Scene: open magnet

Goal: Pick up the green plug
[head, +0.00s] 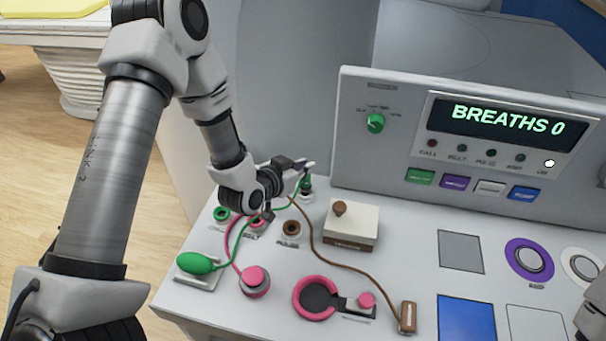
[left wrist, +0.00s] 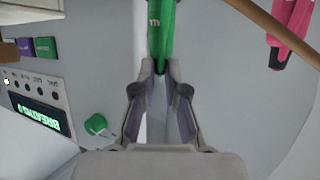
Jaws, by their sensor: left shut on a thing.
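The green plug (left wrist: 161,35) sits between the fingertips of my left gripper (left wrist: 161,68) in the left wrist view. In the head view the left gripper (head: 302,167) is over the back left of the console, with the green plug (head: 307,181) at its tips. The gripper is shut on the plug. A green cable (head: 241,240) runs from a green bulb (head: 195,263) up towards it. The plug's lower end is small and dark in the head view, and I cannot tell whether it touches the surface.
A brown cable (head: 316,247) passes close to the gripper and runs to a brown block (head: 408,317). Green (head: 221,214) and brown (head: 291,228) sockets are in front. A pink plug (left wrist: 290,35) is nearby. A white box (head: 351,224) and upright panel (head: 390,150) stand right.

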